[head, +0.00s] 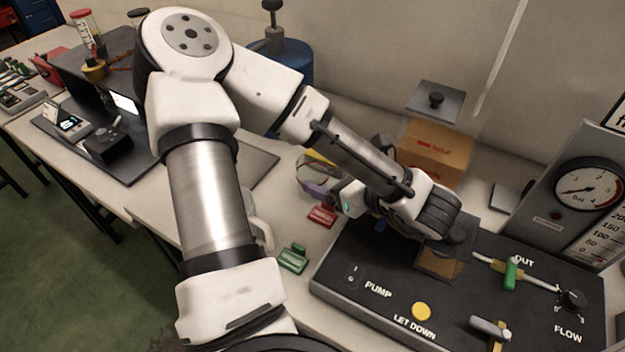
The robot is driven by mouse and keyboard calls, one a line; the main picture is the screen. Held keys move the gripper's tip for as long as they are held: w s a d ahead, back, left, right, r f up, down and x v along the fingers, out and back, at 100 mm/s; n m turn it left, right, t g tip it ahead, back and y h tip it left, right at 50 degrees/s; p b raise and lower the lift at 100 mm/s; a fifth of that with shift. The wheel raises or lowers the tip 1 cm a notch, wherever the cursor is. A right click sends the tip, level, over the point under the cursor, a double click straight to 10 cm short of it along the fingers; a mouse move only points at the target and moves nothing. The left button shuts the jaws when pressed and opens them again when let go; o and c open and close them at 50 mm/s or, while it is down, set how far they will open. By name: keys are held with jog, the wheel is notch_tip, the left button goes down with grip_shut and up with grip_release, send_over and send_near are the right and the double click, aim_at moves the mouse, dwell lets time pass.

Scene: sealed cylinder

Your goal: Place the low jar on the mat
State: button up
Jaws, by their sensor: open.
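My gripper (376,222) hangs at the end of my bent arm, over the back left of the black pump panel. It is open; its fingertips are mostly hidden behind the wrist, and I see nothing held. A low amber jar-like thing (94,70) with a dark top stands at the back left, far from my gripper; I cannot tell for sure that it is the low jar. A flat grey mat (263,166) lies on the bench behind my arm, which hides much of it. No jar shows on its visible part.
The panel (340,284) has a yellow button, a green-handled valve, a knob and a gauge (587,185). A cardboard box (435,150) stands behind my gripper. Red (322,215) and green (293,260) blocks lie left of the panel. A red-lidded jar (84,30) stands far left.

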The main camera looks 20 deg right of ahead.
aim_at(302, 163)
jog(key=shift+p+x, duration=0.85)
jog(key=shift+x, duration=2.2)
jog(key=shift+c, duration=0.4)
jog(key=c, duration=1.2)
jog(key=shift+o, duration=0.2)
jog(key=shift+r, duration=0.15)
